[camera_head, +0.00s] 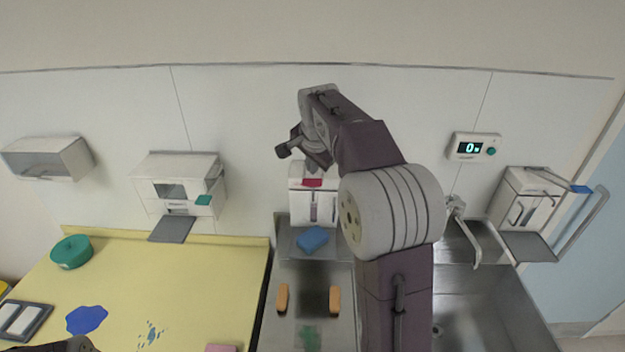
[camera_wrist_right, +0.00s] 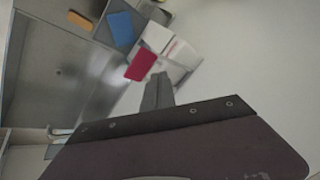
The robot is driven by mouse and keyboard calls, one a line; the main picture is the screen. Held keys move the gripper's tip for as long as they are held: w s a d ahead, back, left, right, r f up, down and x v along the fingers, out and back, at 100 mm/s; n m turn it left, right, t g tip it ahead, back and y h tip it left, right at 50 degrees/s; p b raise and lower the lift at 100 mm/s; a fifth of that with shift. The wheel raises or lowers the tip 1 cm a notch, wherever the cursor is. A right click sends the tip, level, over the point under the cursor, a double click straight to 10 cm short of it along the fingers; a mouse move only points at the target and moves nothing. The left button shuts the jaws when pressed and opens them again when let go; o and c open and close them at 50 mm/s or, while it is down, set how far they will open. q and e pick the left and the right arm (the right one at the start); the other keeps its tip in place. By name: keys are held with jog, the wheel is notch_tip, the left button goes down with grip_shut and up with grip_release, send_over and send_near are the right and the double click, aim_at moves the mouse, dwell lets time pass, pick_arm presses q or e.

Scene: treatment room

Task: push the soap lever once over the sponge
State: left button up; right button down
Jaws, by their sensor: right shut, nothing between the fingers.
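The white soap dispenser (camera_head: 299,207) hangs on the wall with a red lever (camera_head: 313,183) at its front. In the right wrist view the red lever (camera_wrist_right: 141,63) stands out from the white dispenser body (camera_wrist_right: 160,38). The blue sponge (camera_head: 312,239) lies on a grey tray below the dispenser, and it also shows in the wrist view (camera_wrist_right: 121,29). My right gripper (camera_head: 284,152) is shut and empty, above the dispenser in the head view.
A dispenser with a green part (camera_head: 203,200) hangs left, and one with a blue-tipped lever (camera_head: 580,189) hangs right. Orange blocks (camera_head: 282,298) lie on the counter. A tap (camera_head: 465,228) stands by the sink. My right arm covers part of the middle.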

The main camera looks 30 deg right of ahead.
jog(key=shift+s+a+f+b, duration=0.1)
jog(key=shift+s+f+b, duration=0.1)
jog(key=shift+f+b, duration=0.6)
jog(key=shift+s+a+f+b, duration=0.1)
jog(key=shift+s+f+b, duration=0.05)
jog(key=shift+f+b, duration=0.6)
dwell(1.4)
dwell(0.5)
jog(key=shift+w+d+r+p, duration=0.1)
jog(key=shift+w+r+p, duration=0.1)
jog(key=shift+r+p, duration=0.85)
jog(key=shift+w+d+r+p, duration=0.1)
jog(key=shift+w+r+p, duration=0.1)
jog(key=shift+r+p, duration=0.85)
jog(key=shift+f, duration=0.2)
notch_tip(320, 180, up, 5)
jog(key=p, duration=0.6)
send_over(313, 179)
jog(key=w, duration=0.2)
jog(key=shift+s+d+f, duration=0.1)
jog(key=shift+d, duration=0.35)
